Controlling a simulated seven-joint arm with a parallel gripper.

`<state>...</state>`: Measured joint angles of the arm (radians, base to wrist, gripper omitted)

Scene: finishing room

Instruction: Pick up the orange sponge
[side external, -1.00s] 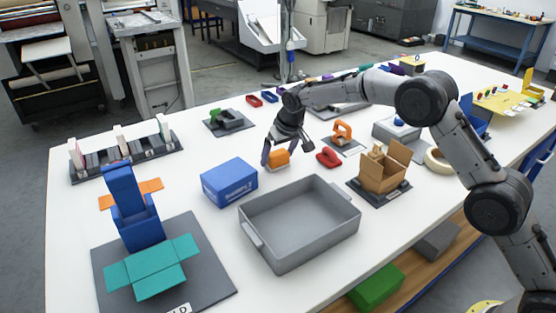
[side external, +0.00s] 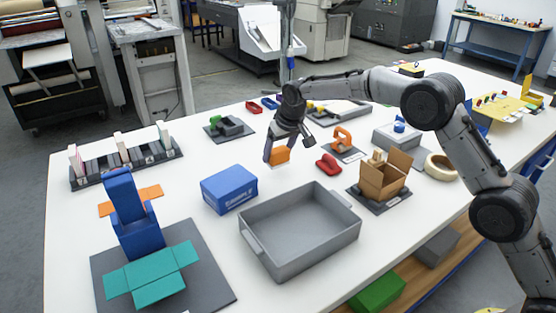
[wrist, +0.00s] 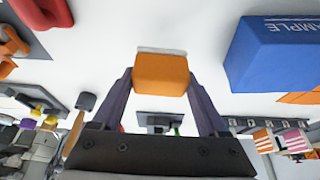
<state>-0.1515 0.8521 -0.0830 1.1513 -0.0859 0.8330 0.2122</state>
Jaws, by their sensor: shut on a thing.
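The orange sponge (side external: 278,155) is a small block with a pale layer along one edge, seen in the wrist view (wrist: 161,73). My gripper (side external: 279,152) is shut on it, with one finger on each side. In the wrist view the sponge sits between the tips of my gripper (wrist: 161,80). In the side view the sponge appears to be a little above the white table, behind the grey tray.
A blue box (side external: 229,189) stands left of the sponge and an empty grey tray (side external: 300,226) in front. A red object (side external: 328,164) lies close on the right, with an orange piece (side external: 342,137) on a dark mat behind it. An open cardboard box (side external: 385,175) stands farther right.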

